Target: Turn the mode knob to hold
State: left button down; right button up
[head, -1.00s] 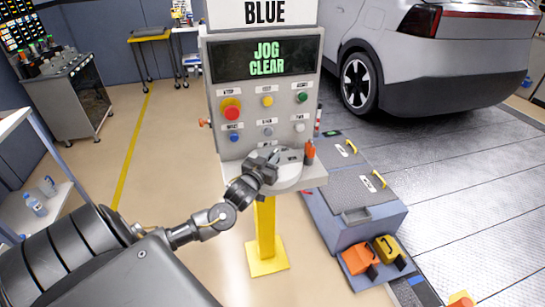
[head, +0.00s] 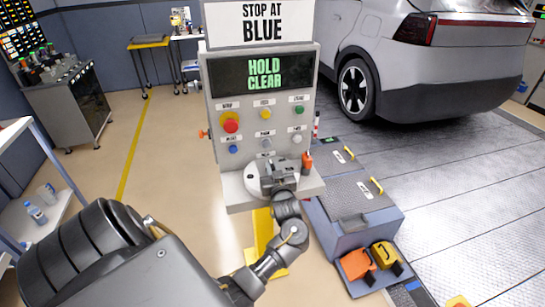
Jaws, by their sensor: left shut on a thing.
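The mode knob (head: 256,180) sits on the light grey shelf at the foot of the control pedestal (head: 222,160). It shows as a pale round disc, and its grip is mostly hidden behind my gripper. My left gripper (head: 279,172) comes up from below and is shut on the mode knob. The display (head: 264,76) above reads "HOLD CLEAR" in green. My right gripper is out of view.
Above the shelf, the panel carries a red button (head: 231,123) and several smaller ones. A sign (head: 262,24) on top reads "STOP AT BLUE". An orange item (head: 307,161) stands at the shelf's right. A grey car (head: 440,60) stands behind right.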

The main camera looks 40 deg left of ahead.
pick_arm(q)
jog(key=shift+r+n+g+y, duration=0.1)
jog(key=shift+n+g+y, duration=0.3)
jog(key=shift+g, duration=0.1)
jog(key=shift+w, duration=0.1)
jog(key=c, duration=1.4)
grip_release()
jog(key=shift+c, duration=0.2)
jog(key=shift+s+d+f, duration=0.2)
jog(key=shift+d, duration=0.2)
jog(key=b+v, duration=0.2)
jog(key=v, duration=0.4)
jog(key=shift+s+d+r, duration=0.15)
jog(key=shift+s+d, duration=0.05)
jog(key=shift+d, duration=0.05)
